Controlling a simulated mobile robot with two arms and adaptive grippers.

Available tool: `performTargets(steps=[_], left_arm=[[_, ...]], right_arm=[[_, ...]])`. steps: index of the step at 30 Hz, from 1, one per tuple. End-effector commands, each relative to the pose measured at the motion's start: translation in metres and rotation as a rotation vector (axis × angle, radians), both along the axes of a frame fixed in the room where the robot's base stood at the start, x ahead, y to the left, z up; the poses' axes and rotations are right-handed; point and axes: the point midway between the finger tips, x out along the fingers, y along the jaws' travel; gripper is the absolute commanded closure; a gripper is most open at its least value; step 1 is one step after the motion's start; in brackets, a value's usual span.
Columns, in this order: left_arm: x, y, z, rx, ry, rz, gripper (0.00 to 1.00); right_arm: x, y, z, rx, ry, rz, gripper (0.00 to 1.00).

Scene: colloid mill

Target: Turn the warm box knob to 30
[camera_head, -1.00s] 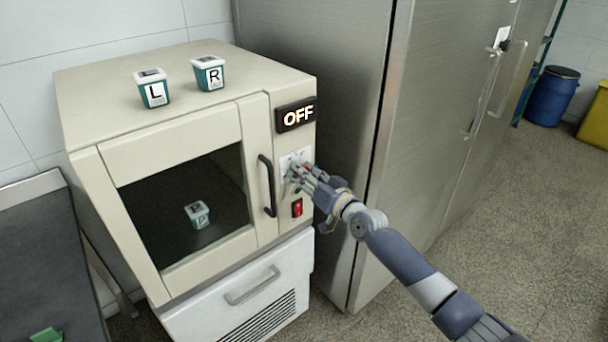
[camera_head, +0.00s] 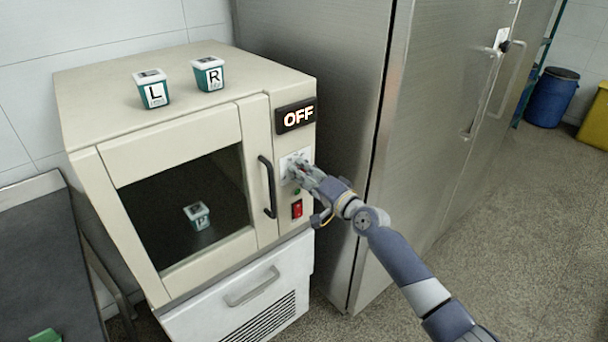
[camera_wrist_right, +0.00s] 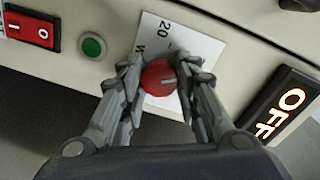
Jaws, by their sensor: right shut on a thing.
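The warm box (camera_head: 190,262) is a cream cabinet with a dark window, and its display (camera_head: 296,116) reads OFF. In the right wrist view, the red knob (camera_wrist_right: 158,78) with a pale pointer line sits on a white dial plate (camera_wrist_right: 180,42), where "20" can be read and other marks are partly hidden. My right gripper (camera_wrist_right: 160,80) has its two fingers on either side of the knob, closed on it. In the head view, the right gripper (camera_head: 299,172) is at the dial plate and hides the knob. My left gripper is not in view.
A red rocker switch (camera_head: 297,208) and a green button (camera_wrist_right: 93,47) are beside the dial. A black door handle (camera_head: 268,187) is left of it. Two tubs marked L (camera_head: 153,90) and R (camera_head: 209,74) stand on top; another tub (camera_head: 197,215) is inside. A steel cabinet (camera_head: 450,110) is at right.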

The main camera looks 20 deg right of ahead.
Motion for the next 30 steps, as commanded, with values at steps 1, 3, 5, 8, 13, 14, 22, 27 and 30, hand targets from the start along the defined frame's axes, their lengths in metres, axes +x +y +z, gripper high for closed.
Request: performTargets(steps=[1,3,5,8,13,14,22,27,30], left_arm=[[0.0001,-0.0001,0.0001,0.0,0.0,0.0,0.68],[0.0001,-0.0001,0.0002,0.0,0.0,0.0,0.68],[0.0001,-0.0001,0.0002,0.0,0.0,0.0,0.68],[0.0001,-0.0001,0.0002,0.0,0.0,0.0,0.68],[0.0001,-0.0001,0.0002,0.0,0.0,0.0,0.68],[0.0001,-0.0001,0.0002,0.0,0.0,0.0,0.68],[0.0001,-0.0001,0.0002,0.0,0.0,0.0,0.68],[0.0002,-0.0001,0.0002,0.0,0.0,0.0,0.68],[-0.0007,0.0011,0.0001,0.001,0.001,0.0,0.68]], right_arm=[[0.0001,-0.0006,0.0003,0.01,0.004,-0.001,0.94],[0.0002,-0.0006,0.0003,0.022,0.009,-0.001,0.94],[0.0002,-0.0005,0.0002,0.029,0.011,-0.001,0.94],[0.0002,-0.0006,0.0003,0.034,0.013,-0.001,0.94],[0.0001,-0.0006,0.0003,0.034,0.014,-0.001,0.94],[0.0001,-0.0006,0.0003,0.034,0.014,-0.001,0.94],[0.0001,-0.0006,0.0001,0.033,0.013,-0.001,0.49],[0.0001,-0.0005,0.0001,0.033,0.013,-0.001,0.49],[-0.0001,-0.0005,0.0,0.033,0.013,-0.001,0.49]])
